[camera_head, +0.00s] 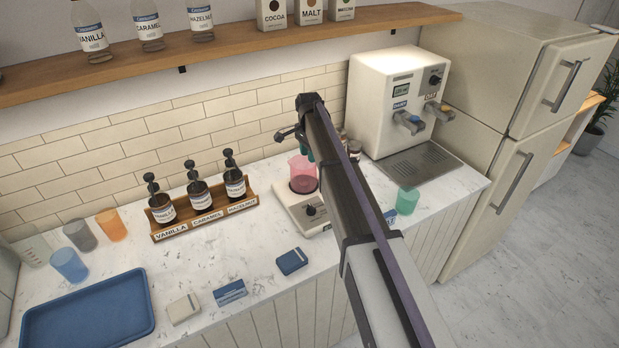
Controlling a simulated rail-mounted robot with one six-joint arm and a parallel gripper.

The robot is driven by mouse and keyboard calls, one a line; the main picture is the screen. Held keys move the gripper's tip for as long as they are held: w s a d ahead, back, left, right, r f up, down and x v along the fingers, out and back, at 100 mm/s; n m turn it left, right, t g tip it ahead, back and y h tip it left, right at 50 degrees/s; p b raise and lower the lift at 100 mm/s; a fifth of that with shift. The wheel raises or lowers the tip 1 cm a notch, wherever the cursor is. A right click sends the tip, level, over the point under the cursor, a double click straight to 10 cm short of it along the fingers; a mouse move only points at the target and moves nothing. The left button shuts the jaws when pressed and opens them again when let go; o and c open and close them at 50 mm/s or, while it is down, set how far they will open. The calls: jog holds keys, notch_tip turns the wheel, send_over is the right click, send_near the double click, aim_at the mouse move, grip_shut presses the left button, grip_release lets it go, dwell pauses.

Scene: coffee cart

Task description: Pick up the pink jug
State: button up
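The pink jug (303,174) is translucent and stands upright on a white hotplate-like device (312,206) with a black knob, near the middle of the counter. My arm reaches in from the lower right and passes just right of the jug, covering part of the device. My gripper (284,134) is at the far end of the arm, above and behind the jug in the picture. It looks apart from the jug, though the depth is hard to judge. Its fingers are small and dark, and their opening does not show clearly.
A wooden rack (205,212) with several syrup pumps stands left of the jug. A white dispenser (396,100) stands behind right, and a green cup (407,201) sits at right. Small boxes, a blue tray (90,318) and coloured cups are at left. A shelf (230,48) hangs above.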

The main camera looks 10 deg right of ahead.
jog(key=b, duration=0.9)
send_over(311, 190)
jog(key=f, duration=1)
jog(key=shift+w, duration=0.3)
jog(key=shift+r+p, duration=0.25)
jog(key=shift+p, duration=0.15)
grip_shut()
